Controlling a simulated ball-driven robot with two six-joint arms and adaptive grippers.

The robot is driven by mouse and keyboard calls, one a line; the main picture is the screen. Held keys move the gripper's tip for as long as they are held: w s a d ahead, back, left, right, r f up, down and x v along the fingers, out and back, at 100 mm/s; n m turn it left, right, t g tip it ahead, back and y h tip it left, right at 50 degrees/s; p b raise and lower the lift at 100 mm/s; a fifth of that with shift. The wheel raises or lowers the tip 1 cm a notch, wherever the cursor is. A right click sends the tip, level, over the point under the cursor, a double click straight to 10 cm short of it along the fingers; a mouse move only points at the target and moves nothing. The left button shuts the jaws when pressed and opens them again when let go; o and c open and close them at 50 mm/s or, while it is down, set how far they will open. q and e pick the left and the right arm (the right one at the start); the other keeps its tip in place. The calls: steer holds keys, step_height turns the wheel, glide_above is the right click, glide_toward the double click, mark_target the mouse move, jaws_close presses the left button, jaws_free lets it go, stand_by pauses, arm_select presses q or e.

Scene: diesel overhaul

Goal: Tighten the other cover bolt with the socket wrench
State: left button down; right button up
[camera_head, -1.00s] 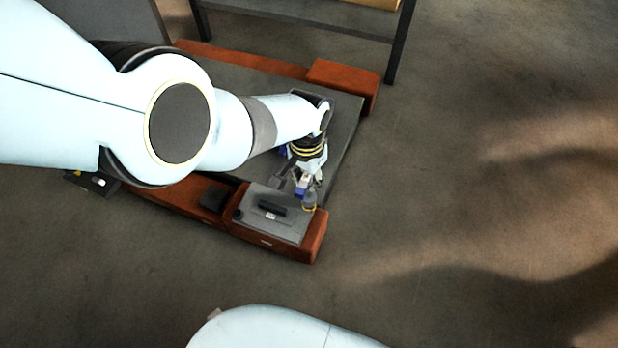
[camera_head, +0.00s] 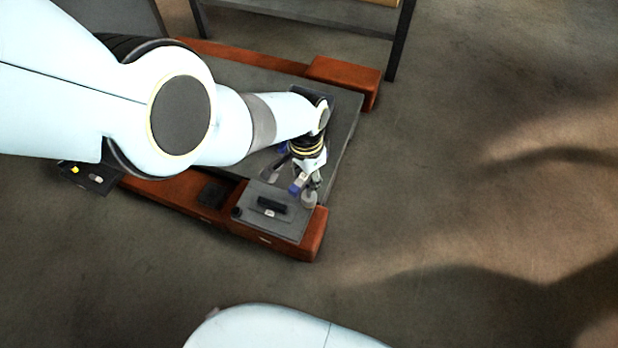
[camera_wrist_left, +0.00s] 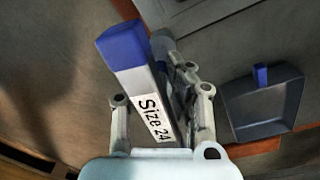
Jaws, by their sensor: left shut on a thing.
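The socket wrench (camera_wrist_left: 150,95) has a blue end and a white label reading "Size 24". My left gripper (camera_wrist_left: 160,115) is shut on it. In the head view, my left gripper (camera_head: 311,182) is over the right end of the grey cover (camera_head: 262,225), with the wrench's blue part (camera_head: 296,187) beside it. A grey cylindrical piece (camera_head: 309,199) is just below the fingers at the cover's right edge. A small dark round piece (camera_head: 237,212) sits at the cover's left corner. I cannot tell how the wrench meets a bolt. My right gripper is out of view.
The cover sits on an orange-red block (camera_head: 315,240) at the platform's front corner. A black bar (camera_head: 271,205) lies on the cover. Open floor lies to the right.

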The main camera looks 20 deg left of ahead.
arm_select(q)
steer(key=m, duration=0.7)
steer(key=shift+m, duration=0.4)
steer(key=m, duration=0.7)
steer(key=shift+m+y, duration=0.3)
steer(key=shift+m, duration=0.1)
steer(key=m, duration=1.5)
steer(key=shift+f+y, duration=0.1)
steer(key=shift+y, duration=0.2)
